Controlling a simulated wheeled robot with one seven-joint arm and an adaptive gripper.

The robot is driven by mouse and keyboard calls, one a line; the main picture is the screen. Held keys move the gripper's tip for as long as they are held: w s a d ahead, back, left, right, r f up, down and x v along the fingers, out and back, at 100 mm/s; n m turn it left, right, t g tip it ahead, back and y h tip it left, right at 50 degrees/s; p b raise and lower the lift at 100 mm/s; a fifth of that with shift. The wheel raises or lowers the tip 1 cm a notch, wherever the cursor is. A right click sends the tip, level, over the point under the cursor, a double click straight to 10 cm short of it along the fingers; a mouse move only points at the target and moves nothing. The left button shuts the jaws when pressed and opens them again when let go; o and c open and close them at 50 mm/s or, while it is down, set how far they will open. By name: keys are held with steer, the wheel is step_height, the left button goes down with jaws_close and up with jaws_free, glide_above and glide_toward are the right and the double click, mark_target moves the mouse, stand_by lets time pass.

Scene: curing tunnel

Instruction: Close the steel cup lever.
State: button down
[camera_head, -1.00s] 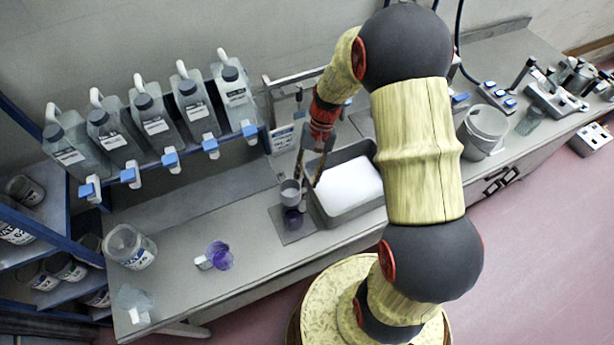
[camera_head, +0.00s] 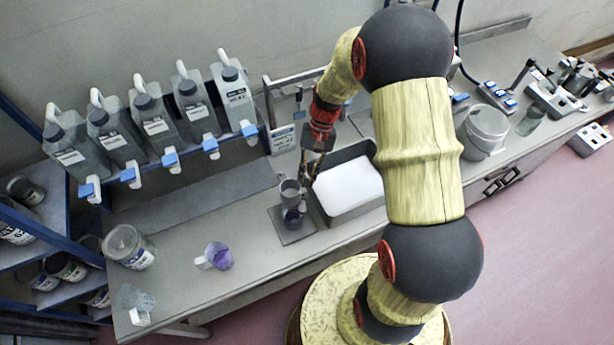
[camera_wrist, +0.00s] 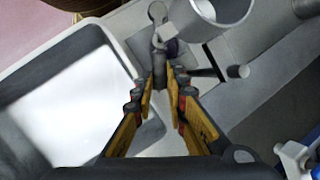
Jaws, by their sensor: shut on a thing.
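The steel cup (camera_head: 289,190) stands upright on a small stand with a flat grey base plate (camera_head: 290,232), left of the white-filled tray. In the wrist view the cup (camera_wrist: 212,14) is at the top, partly cut off. A thin grey lever (camera_wrist: 158,68) beside the cup runs down to my fingertips. My gripper (camera_head: 308,172) is just right of the cup. In the wrist view my gripper (camera_wrist: 165,78) has its fingertips nearly together on the lever. The exact contact is small and partly hidden by the fingers.
A grey tray with white contents (camera_head: 349,186) lies close to the right. A dark rod with a grey knob (camera_wrist: 238,71) is right of the fingertips in the wrist view. Jugs (camera_head: 150,118) line the back rack.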

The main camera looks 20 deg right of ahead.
steer(key=shift+s+d, duration=0.1)
steer(key=m+t, duration=0.1)
steer(key=m, duration=0.1)
steer(key=s+d+m, duration=0.1)
steer(key=m, duration=0.1)
steer(key=s+m+t+y+p, duration=0.1)
steer(key=m, duration=0.1)
steer(key=shift+s+d+r+t, duration=0.1)
steer(key=shift+d+t, duration=0.2)
steer(key=shift+d, duration=0.1)
steer(key=shift+s+d+m+t, duration=0.1)
steer(key=shift+s+m+t, duration=0.35)
steer(key=shift+m, duration=0.55)
steer(key=shift+s+d+m+t, duration=0.1)
steer(key=shift+s+m+t, duration=0.3)
steer(key=shift+m, duration=0.6)
steer(key=shift+s+m+t, duration=0.35)
steer(key=shift+s+m, duration=0.15)
steer(key=shift+m, duration=0.5)
steer(key=shift+h, duration=0.3)
steer(key=c, duration=1.8)
jaws_free()
